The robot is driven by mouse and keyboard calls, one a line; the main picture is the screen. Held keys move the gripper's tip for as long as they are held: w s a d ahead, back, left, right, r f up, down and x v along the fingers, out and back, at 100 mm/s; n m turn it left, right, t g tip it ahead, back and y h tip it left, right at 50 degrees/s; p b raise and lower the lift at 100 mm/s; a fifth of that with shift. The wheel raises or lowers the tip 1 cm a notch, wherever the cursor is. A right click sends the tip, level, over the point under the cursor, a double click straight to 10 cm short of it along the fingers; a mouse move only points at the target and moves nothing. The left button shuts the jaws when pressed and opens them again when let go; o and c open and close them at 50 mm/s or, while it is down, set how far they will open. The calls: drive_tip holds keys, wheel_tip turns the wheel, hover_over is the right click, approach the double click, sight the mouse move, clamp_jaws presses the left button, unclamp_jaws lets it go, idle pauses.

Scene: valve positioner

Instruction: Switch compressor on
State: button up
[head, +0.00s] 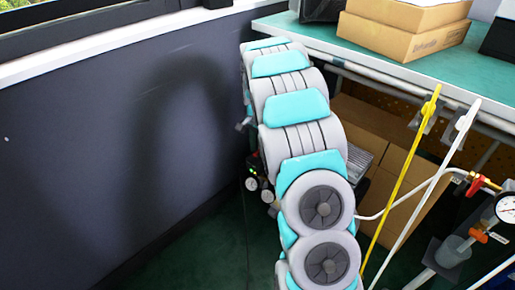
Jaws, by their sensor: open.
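My arm, in grey and teal segments, arches up the middle of the head view. My gripper does not show; the far end of the arm is hidden behind its own links. Just left of the arm, low by the wall, part of a dark device with small round gauges (251,183) and a little red shows; it looks like the compressor. A grey ribbed part (361,157) shows on the other side of the arm. Most of this device is hidden behind the arm, and I cannot make out its switch.
A teal-topped bench (330,42) with cardboard boxes (405,32) stands at the upper right. More cardboard (385,140) is under it. Yellow (398,190) and white (435,185) hoses, a red valve handle (483,184) and a gauge (507,208) are at right. A dark wall (90,150) bounds the left.

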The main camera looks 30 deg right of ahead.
sight(257, 151)
wheel_tip(257, 151, up, 7)
drive_tip(key=shift+r, duration=0.2)
idle(0.3)
